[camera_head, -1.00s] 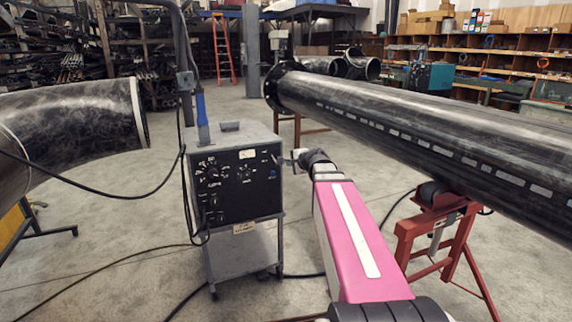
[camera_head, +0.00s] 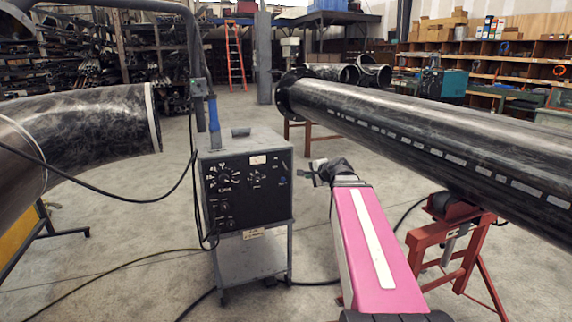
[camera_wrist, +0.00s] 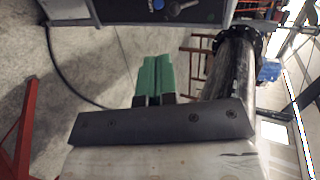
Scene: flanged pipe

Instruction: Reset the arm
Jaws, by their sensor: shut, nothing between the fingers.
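My gripper (camera_head: 317,171) is at the end of my pink arm, just right of the grey machine's front panel in the head view. Its green fingers (camera_wrist: 155,77) are pressed together in the wrist view, with nothing between them. The long black flanged pipe (camera_head: 420,120) runs from the middle back to the right edge, on red stands. Its flange (camera_head: 287,93) faces left. The pipe also shows in the wrist view (camera_wrist: 232,75), right of the fingers. My gripper looks clear of the pipe.
A grey machine with dials (camera_head: 246,190) stands close left of my gripper on a cart. A large pipe elbow (camera_head: 85,120) is at the left. A red stand (camera_head: 450,245) is right of my arm. Cables cross the floor. Shelves line the back.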

